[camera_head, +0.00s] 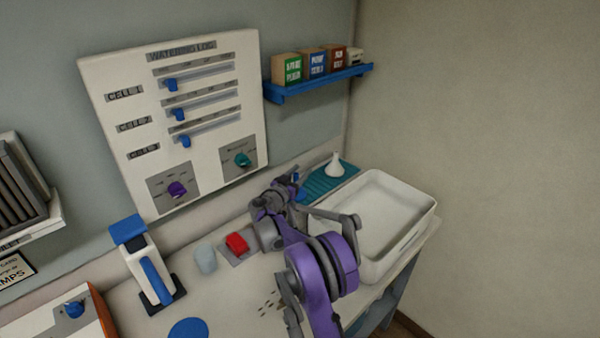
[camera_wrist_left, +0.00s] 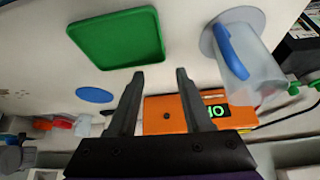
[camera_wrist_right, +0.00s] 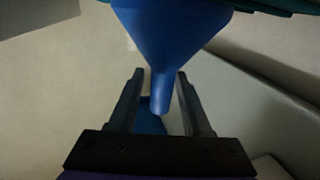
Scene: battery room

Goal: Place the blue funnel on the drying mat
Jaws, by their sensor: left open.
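The blue funnel (camera_wrist_right: 165,35) shows large in the right wrist view, its wide mouth against the teal drying mat (camera_wrist_right: 270,5) at the top edge. Its narrow spout runs between the fingers of my right gripper (camera_wrist_right: 160,72). Those fingers stand apart, with a gap on each side of the spout. In the head view the right gripper (camera_head: 287,184) is at the near left part of the drying mat (camera_head: 335,184). It hides most of the blue funnel (camera_head: 296,177). My left gripper (camera_wrist_left: 158,73) is open and empty, seen only in the left wrist view.
A white funnel (camera_head: 334,166) stands mouth-down on the mat. A white basin (camera_head: 425,205) lies right of it. A red block (camera_head: 237,242) and a cup (camera_head: 205,260) sit left of my right arm. The left wrist view shows a green tray (camera_wrist_left: 118,38), jug (camera_wrist_left: 250,65) and orange box (camera_wrist_left: 165,115).

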